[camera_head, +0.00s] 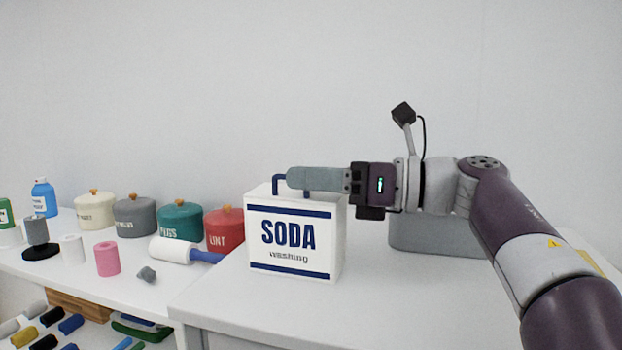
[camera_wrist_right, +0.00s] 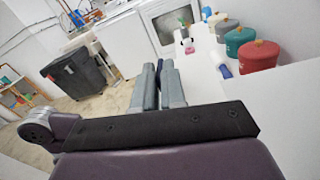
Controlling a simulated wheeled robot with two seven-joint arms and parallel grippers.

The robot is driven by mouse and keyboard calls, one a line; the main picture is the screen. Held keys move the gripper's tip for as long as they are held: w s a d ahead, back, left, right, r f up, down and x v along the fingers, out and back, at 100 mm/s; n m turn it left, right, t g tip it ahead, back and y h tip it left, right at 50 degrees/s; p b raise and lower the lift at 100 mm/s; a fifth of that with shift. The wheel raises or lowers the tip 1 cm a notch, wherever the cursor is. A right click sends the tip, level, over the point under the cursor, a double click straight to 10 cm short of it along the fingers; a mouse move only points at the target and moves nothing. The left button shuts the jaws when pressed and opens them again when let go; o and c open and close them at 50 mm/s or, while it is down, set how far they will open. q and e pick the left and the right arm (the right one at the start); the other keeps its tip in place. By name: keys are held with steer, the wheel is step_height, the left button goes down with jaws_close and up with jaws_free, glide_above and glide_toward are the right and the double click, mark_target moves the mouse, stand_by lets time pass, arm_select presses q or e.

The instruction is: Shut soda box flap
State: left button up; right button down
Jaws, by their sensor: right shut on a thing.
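The white soda box (camera_head: 295,240) with blue stripes and the words "SODA washing" stands upright on the white counter. A thin dark blue handle (camera_head: 275,184) rises from its top. My right gripper (camera_head: 290,178) reaches in level from the right, just over the box top. Its grey fingers are shut on the handle and hide most of it. In the right wrist view the two fingers (camera_wrist_right: 157,64) lie close together, and the box cannot be made out there. The flap is not clear to see behind the fingers. My left gripper is out of view.
A grey bin (camera_head: 430,237) is behind my right arm. The counter (camera_head: 300,310) in front of the box is clear.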

steer(key=c, duration=1.2)
jaws_free()
steer(key=shift+w+f, duration=0.1)
steer(key=shift+f, duration=0.05)
steer(key=shift+c, duration=0.2)
steer(key=shift+d, duration=0.35)
steer(key=p+v, duration=0.3)
steer(key=v, duration=0.9)
